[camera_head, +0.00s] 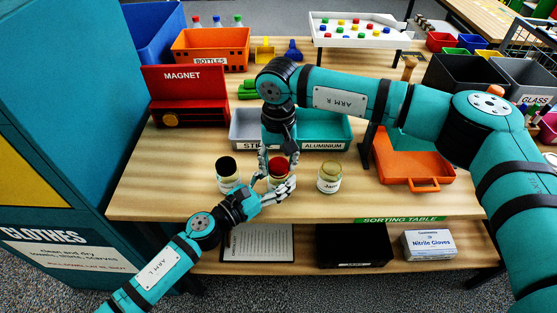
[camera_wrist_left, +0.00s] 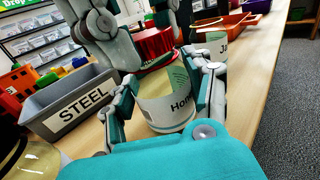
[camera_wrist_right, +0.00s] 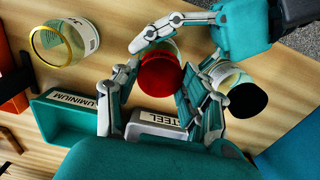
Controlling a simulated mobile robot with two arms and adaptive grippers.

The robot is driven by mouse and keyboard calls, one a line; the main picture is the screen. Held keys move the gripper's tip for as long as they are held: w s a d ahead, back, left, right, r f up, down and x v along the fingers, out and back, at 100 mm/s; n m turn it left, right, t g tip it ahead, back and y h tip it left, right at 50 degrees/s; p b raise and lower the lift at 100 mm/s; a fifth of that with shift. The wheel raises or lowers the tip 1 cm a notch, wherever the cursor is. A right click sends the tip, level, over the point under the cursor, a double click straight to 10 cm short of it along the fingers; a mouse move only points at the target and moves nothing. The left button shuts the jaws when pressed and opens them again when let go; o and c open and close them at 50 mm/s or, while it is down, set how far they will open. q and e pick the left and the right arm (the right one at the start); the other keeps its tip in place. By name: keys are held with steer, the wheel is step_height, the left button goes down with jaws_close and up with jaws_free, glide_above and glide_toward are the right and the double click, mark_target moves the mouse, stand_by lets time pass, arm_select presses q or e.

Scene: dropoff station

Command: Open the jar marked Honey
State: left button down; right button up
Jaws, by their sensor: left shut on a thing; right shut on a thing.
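The Honey jar (camera_head: 279,181) stands in the middle of the row near the table's front edge. Its label, partly covered, shows "Hon" in the left wrist view (camera_wrist_left: 178,105). My left gripper (camera_head: 271,184) is shut around the jar's glass body. The red lid (camera_head: 278,163) is at the jar's top and also shows in the right wrist view (camera_wrist_right: 160,71). My right gripper (camera_head: 277,153) comes from above and is shut on the lid's sides. A pale rim shows under the lid; I cannot tell whether the lid is still seated.
A black-lidded jar (camera_head: 228,173) stands close on the left, and a jar marked Jam (camera_head: 329,177) on the right. Behind are the grey STEEL bin (camera_head: 245,128) and teal ALUMINIUM bin (camera_head: 322,134). An orange tray (camera_head: 413,164) lies further right. The table's front edge is near.

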mark_target(278, 165)
steer(key=shift+r, duration=0.2)
steer(key=shift+r, duration=0.9)
steer(key=shift+r, duration=2)
arm_select(q)
steer(key=shift+c, duration=2.2)
jaws_free()
steer(key=v, duration=1.2)
